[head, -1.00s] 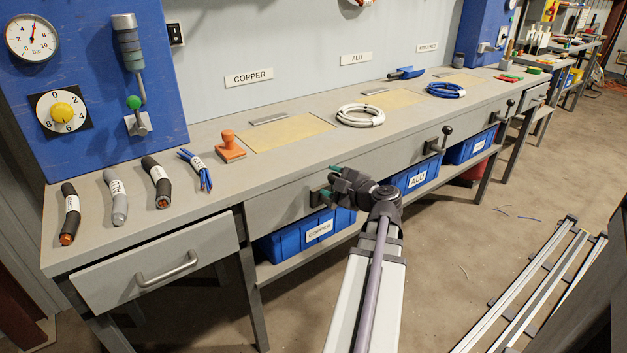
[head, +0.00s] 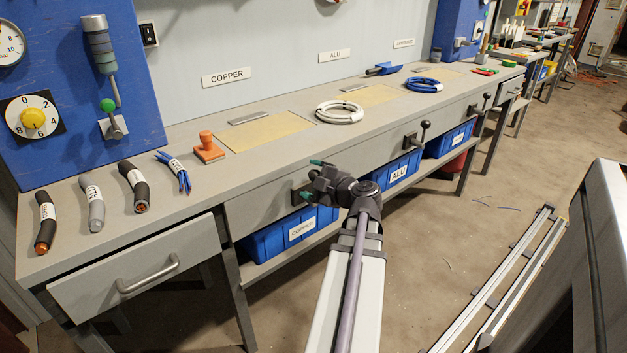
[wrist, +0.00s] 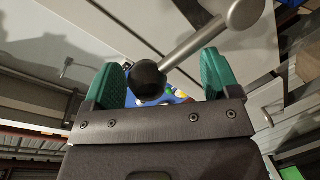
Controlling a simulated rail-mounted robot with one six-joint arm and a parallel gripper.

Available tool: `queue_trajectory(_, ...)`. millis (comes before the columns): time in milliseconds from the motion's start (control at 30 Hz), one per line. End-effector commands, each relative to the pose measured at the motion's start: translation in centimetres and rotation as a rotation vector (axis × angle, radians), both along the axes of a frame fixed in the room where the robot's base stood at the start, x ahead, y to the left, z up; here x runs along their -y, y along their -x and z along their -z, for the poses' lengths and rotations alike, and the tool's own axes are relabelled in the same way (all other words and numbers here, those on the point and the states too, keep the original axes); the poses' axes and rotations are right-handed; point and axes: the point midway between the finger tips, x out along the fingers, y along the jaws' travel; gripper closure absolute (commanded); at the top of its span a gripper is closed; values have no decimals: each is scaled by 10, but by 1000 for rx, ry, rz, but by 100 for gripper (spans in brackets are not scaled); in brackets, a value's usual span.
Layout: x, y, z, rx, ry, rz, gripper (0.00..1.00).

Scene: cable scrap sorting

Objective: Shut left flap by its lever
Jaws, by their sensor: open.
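My gripper (head: 309,178) is at the front of the bench below the left, COPPER panel, its green fingertips apart. In the wrist view my open gripper (wrist: 163,78) has a black ball knob (wrist: 147,80) between its fingers, nearer the left finger. The knob is on a grey lever rod (wrist: 190,45). No firm closing on the knob shows. In the head view my gripper hides most of this left lever. The left yellowish flap panel (head: 265,132) looks about level with the bench top; whether it is open or shut is unclear.
Two other levers, the middle (head: 425,125) and right (head: 486,97), stick out of the bench front. Blue bins (head: 265,246) stand on the shelf below. A drawer handle (head: 148,274) protrudes at left. An orange stamp (head: 208,150) and cable pieces (head: 95,210) lie on top.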

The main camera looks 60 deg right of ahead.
Motion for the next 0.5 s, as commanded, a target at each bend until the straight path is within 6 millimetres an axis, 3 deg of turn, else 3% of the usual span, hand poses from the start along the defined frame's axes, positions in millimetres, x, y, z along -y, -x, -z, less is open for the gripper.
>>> queue_trajectory(167,-2,8,-2,0,-1,0,18)
queue_trajectory(500,-17,84,-17,0,0,5,18)
